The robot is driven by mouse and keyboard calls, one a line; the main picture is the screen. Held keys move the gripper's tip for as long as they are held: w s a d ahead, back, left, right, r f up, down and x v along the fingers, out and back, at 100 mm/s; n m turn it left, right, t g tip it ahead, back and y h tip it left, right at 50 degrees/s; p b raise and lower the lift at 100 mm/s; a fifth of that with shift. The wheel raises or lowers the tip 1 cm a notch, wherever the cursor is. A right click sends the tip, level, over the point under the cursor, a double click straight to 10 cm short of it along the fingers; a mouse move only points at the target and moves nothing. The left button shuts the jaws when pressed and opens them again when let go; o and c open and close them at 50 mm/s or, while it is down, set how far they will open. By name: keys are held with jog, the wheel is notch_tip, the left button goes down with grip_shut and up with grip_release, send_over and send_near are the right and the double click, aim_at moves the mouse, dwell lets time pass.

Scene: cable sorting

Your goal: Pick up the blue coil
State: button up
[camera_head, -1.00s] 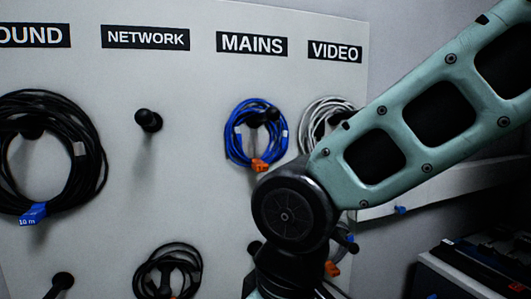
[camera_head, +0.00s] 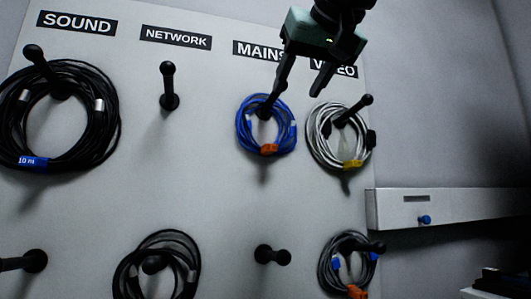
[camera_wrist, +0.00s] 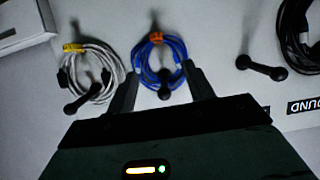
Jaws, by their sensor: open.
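The blue coil (camera_head: 266,124) hangs on a peg under the MAINS label, with an orange tag at its bottom. In the wrist view the blue coil (camera_wrist: 160,60) shows beyond my fingers, between their tips in the picture. My gripper (camera_head: 299,90) is open and empty in front of the board. In the head view, its left finger overlaps the top of the coil; I cannot tell whether it touches. My gripper also shows in the wrist view (camera_wrist: 158,72), one finger on each side of the coil.
A white-grey coil (camera_head: 340,137) with a yellow tag hangs close to the right of the blue one. A bare peg (camera_head: 168,86) is under NETWORK. A large black coil (camera_head: 103,130) hangs at left. A grey coil (camera_head: 326,268) hangs below right. A white ledge (camera_head: 450,207) juts out at right.

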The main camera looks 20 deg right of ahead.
jog(key=shift+d+p+x, duration=0.15)
jog(key=shift+p+x, duration=0.45)
jog(key=shift+x, duration=2.2)
jog(key=shift+d+p+x, duration=0.15)
jog(key=shift+p+x, duration=0.45)
jog(key=shift+x, duration=2.25)
jog(key=shift+d+p+x, duration=0.15)
jog(key=shift+p+x, duration=0.45)
jog(key=shift+x, duration=2.2)
jog(key=shift+r, duration=0.2)
jog(key=c, duration=1.1)
jog(key=v, duration=0.5)
jog(key=r+v, duration=0.1)
jog(key=v, duration=0.4)
jog(key=b+v, duration=0.1)
jog(key=v, duration=0.5)
jog(key=shift+w+a+r, duration=0.1)
jog(key=shift+w+r, duration=0.15)
jog(key=shift+w, duration=0.1)
